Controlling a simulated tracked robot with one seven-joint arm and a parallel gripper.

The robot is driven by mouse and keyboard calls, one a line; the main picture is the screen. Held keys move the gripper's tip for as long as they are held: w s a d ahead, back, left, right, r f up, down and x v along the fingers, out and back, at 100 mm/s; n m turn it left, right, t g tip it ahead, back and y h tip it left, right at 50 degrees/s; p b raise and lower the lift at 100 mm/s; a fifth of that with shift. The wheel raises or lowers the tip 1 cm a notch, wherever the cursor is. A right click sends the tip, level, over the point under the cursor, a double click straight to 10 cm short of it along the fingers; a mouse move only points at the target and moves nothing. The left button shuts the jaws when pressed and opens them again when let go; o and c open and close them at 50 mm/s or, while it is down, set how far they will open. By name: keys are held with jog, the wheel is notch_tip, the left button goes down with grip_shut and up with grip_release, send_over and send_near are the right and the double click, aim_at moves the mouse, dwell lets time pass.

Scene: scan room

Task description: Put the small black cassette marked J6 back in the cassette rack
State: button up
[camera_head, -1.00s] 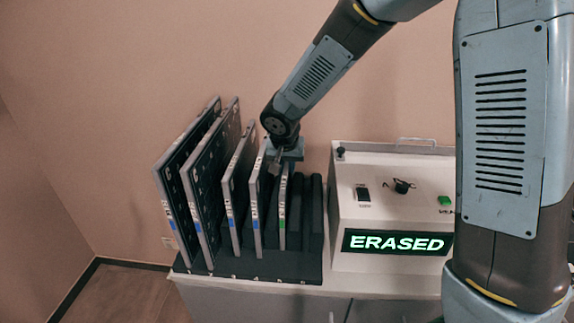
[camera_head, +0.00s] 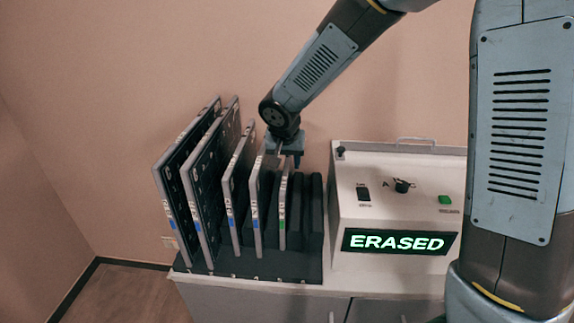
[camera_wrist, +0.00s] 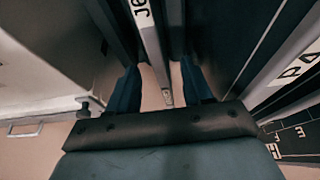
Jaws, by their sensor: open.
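The small black cassette marked J6 (camera_head: 283,207), with a grey edge and a green mark, stands upright in a slot of the black cassette rack (camera_head: 250,265). In the wrist view its edge and J6 label (camera_wrist: 143,18) show. My gripper (camera_head: 284,152) is open at the top rear of this cassette. In the wrist view my two dark fingers (camera_wrist: 161,88) lie one on each side of its edge, with a gap showing. I cannot tell whether either finger touches it.
Several larger cassettes (camera_head: 238,190) with blue marks stand close on the left in the rack. Black rack dividers (camera_head: 315,215) rise to the right. Further right is a pale machine (camera_head: 355,215) with a lit ERASED display (camera_head: 399,242). A wall stands behind.

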jog(key=v, duration=1.1)
jog(key=shift+r, duration=0.2)
jog(key=shift+s, duration=0.1)
notch_tip(320, 180, up, 6)
dwell(0.6)
jog(key=s+d, duration=0.6)
jog(key=d, duration=0.3)
jog(key=s+d+r, duration=0.1)
jog(key=s+d, duration=0.6)
jog(key=d, duration=0.3)
jog(key=s+d+t, duration=0.1)
jog(key=s+d, duration=0.5)
jog(key=d, duration=0.4)
jog(key=shift+s+d+r, duration=0.15)
jog(key=shift+s+r, duration=0.05)
jog(key=shift+r, duration=0.05)
